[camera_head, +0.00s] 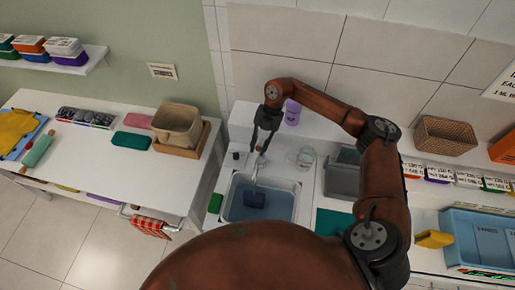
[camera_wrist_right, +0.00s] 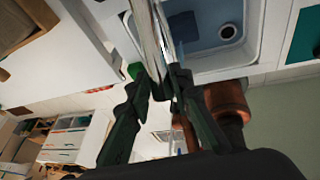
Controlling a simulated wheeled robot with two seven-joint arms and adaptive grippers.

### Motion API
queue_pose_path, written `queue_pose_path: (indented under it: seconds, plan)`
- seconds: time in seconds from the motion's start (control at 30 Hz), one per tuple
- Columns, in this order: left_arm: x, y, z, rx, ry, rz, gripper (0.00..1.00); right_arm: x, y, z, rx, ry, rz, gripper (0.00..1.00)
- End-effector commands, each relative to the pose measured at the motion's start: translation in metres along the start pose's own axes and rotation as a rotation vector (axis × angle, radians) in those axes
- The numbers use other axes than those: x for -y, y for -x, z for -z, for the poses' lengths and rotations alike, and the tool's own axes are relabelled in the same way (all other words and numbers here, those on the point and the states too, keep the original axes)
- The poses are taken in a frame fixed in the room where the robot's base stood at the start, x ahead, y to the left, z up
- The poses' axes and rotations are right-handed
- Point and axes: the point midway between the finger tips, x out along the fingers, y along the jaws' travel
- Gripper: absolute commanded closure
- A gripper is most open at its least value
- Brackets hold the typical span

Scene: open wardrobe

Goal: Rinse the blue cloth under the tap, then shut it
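The blue cloth (camera_head: 254,198) lies in the bottom of the sink (camera_head: 230,208), below the tap; a blue patch in the right wrist view (camera_wrist_right: 184,24) looks like it, next to the drain. The silvery tap (camera_head: 254,172) stands at the sink's back edge; its shaft (camera_wrist_right: 148,28) is close in the right wrist view. My right gripper (camera_head: 259,149) points down just above the tap. Its fingers (camera_wrist_right: 162,84) are apart, with the tap seen between or just beyond them; I cannot tell whether they touch it. I cannot tell whether water runs. My left gripper is not in view.
A glass jar (camera_head: 305,157) and a purple bottle (camera_head: 292,112) stand behind the sink. A grey bin (camera_head: 343,180) is to its right, a green sponge (camera_head: 215,203) at its left edge. My right arm covers much of the right side.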

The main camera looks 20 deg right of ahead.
Motion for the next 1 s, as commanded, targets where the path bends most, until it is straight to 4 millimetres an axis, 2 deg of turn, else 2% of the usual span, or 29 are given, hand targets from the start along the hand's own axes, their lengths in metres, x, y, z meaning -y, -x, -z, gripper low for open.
queue_pose_path:
  seconds: [0.17,0.3,0.53,0.67,1.0]
  plan:
    - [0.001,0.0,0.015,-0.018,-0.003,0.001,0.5,0.001,-0.002,0.001,-0.002,-0.001,0.003,0.67]
    - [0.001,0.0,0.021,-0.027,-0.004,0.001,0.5,0.002,-0.003,0.001,-0.003,-0.001,0.004,0.67]
    - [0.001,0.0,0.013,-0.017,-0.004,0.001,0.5,0.001,0.005,0.0,-0.002,-0.001,0.003,0.67]
    - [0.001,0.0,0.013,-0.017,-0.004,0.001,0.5,0.001,0.025,0.0,0.0,-0.001,0.003,0.67]
    - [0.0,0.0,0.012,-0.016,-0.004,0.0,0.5,0.0,0.093,-0.002,-0.001,-0.001,0.003,0.67]
